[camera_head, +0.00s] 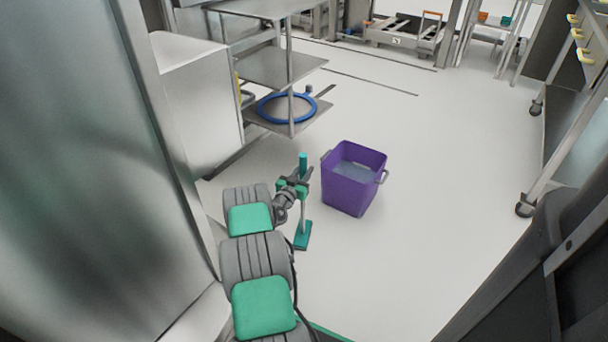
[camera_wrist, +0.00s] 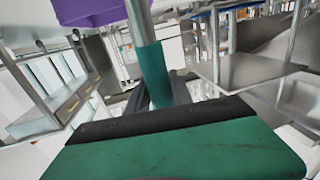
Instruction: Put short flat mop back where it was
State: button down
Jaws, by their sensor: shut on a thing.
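The short flat mop stands almost upright in the head view, with a green handle top (camera_head: 303,161), a thin grey pole and a flat green foot (camera_head: 303,236). The foot is close to the floor; I cannot tell whether it touches. My gripper (camera_head: 298,183) is shut on the mop near its green upper part. In the wrist view the mop's pole (camera_wrist: 151,65), grey and green, rises between my dark fingers (camera_wrist: 160,95). The mop's foot is not clear in the wrist view.
A purple bin (camera_head: 351,189) with grey handles stands on the floor just right of the mop. A steel shelf rack (camera_head: 282,68) with a blue ring (camera_head: 287,108) is behind. A steel cabinet wall (camera_head: 90,150) is close at left, a wheeled table (camera_head: 570,120) at right. Floor between is clear.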

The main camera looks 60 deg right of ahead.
jog(key=c, duration=1.1)
grip_release()
jog(key=shift+r, duration=0.1)
jog(key=a+p, duration=0.3)
jog(key=a, duration=0.9)
jog(key=shift+s, duration=0.15)
